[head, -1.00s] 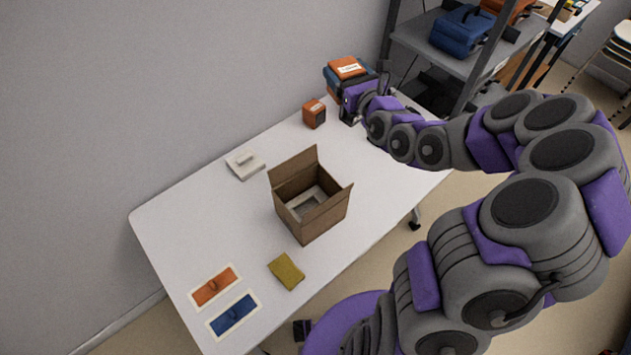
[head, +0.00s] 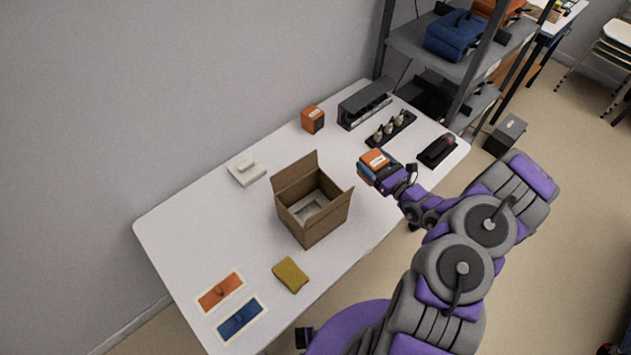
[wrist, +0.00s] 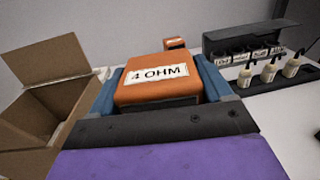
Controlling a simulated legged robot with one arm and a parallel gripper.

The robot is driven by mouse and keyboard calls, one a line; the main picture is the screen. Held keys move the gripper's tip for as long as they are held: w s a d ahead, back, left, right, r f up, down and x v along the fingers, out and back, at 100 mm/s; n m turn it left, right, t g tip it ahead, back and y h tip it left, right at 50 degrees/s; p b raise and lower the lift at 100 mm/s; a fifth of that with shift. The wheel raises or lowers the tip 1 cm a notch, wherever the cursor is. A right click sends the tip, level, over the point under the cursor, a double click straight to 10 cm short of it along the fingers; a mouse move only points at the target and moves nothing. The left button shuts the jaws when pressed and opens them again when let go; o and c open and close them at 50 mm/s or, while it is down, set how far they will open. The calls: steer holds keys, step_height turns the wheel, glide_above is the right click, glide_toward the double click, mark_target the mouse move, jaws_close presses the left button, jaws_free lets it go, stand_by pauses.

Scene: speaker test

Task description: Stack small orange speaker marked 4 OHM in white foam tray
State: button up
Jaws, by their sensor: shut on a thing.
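My gripper (head: 377,173) is shut on a small orange speaker (head: 375,160). In the wrist view the speaker (wrist: 158,80) sits between the blue fingers, and its white label reads 4 OHM. My gripper holds it to the right of the open cardboard box (head: 312,222), apart from it. The box also shows at the left of the wrist view (wrist: 75,115). A white foam tray (head: 310,207) with a recess lies inside the box, partly hidden by the box walls.
Another orange speaker (head: 313,119) stands at the back. A white block (head: 247,169), a mustard cloth (head: 290,275) and orange (head: 220,291) and blue (head: 239,319) panels lie on the table (head: 200,225). Several small bottles (head: 390,129) stand by a dark rack (head: 364,104).

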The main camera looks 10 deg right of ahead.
steer(key=s+f+n+g+y, duration=0.1)
steer(key=s+f+y, duration=0.1)
steer(key=s+f, duration=0.3)
steer(key=b, duration=0.4)
glide_above(340, 173)
step_height(340, 173, down, 6)
steer(key=shift+r, duration=0.15)
steer(key=shift+d+r, duration=0.1)
steer(key=o, duration=1.4)
